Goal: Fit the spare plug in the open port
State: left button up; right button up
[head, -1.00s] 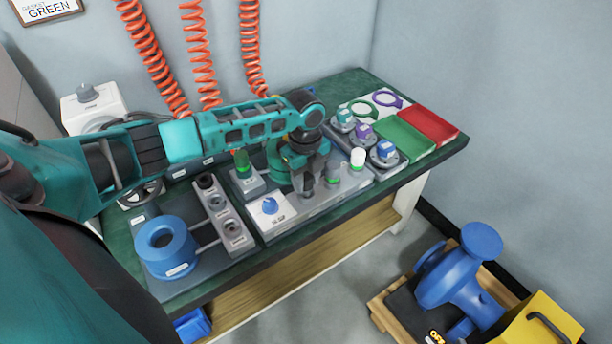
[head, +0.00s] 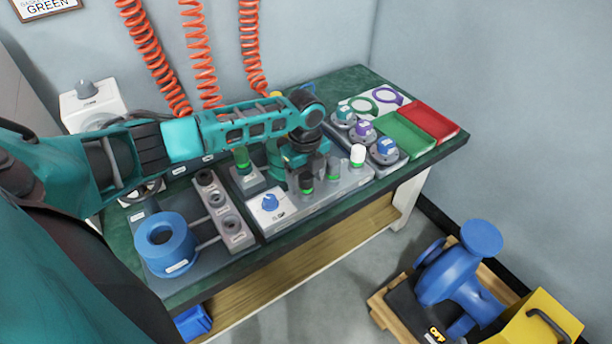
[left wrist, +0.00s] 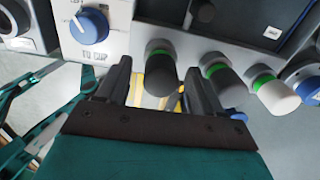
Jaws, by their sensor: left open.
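A dark plug with a green ring (head: 306,183) stands at the left end of a row on the grey front panel (head: 322,195). A dark grey plug (head: 333,168) and a white-topped plug (head: 357,156) stand to its right, also with green rings. My left gripper (head: 312,170) is at the left plug. In the left wrist view the open fingers (left wrist: 157,72) stand on either side of this dark plug (left wrist: 161,78), with gaps visible. I cannot tell which plug is the spare or where the open port is. My right gripper is not in view.
A blue knob (head: 270,203) is left of the plugs. A grey block with round sockets (head: 217,205) and a blue ring part (head: 166,247) lie further left. Capped round fittings (head: 385,151), a green tray (head: 404,137) and a red tray (head: 431,122) are at the right.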

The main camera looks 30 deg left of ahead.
pick_arm(q)
notch_tip(320, 180, up, 13)
jog(key=p, duration=0.2)
jog(key=shift+p, duration=0.4)
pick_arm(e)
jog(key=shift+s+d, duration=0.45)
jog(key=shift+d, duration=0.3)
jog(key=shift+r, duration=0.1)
